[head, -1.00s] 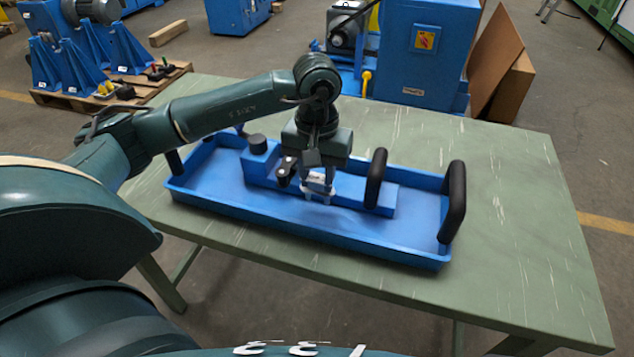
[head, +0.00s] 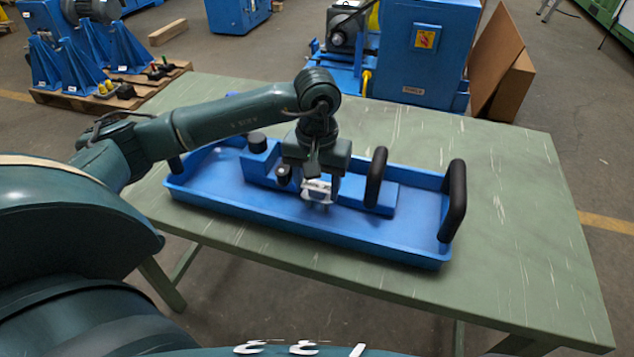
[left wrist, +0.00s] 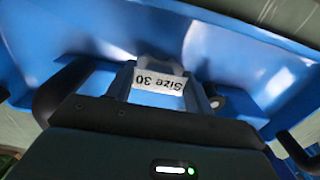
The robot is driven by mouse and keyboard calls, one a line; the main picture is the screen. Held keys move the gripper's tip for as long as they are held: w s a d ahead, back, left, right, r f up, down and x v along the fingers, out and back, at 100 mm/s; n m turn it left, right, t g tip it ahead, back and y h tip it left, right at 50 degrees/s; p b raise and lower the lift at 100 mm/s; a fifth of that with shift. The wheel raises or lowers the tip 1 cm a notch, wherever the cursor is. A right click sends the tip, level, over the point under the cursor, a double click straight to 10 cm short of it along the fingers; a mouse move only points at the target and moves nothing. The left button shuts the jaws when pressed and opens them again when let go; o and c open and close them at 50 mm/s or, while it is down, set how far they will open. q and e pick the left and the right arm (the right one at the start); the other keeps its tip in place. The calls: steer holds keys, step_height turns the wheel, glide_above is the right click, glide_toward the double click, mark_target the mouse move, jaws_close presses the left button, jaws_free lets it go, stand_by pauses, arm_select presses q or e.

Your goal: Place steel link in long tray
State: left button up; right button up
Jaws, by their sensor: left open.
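The long blue tray (head: 240,215) lies on the green table. My left gripper (head: 319,203) points down over the middle of the tray, close to its floor. In the head view a small pale piece (head: 318,188) shows at the fingers. Whether it touches the tray floor is hard to tell. My right gripper is out of view.
A raised blue block (head: 352,190) runs along the tray with a black knob (head: 257,142) and a black handle (head: 376,178). A tall black handle (head: 453,200) stands at the tray's right end. The green table (head: 510,220) is clear to the right.

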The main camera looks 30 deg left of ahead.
mark_target(317, 187)
arm_select(q)
step_height(317, 187, up, 12)
steer(key=shift+r, duration=0.15)
stand_by(0.3)
stand_by(0.4)
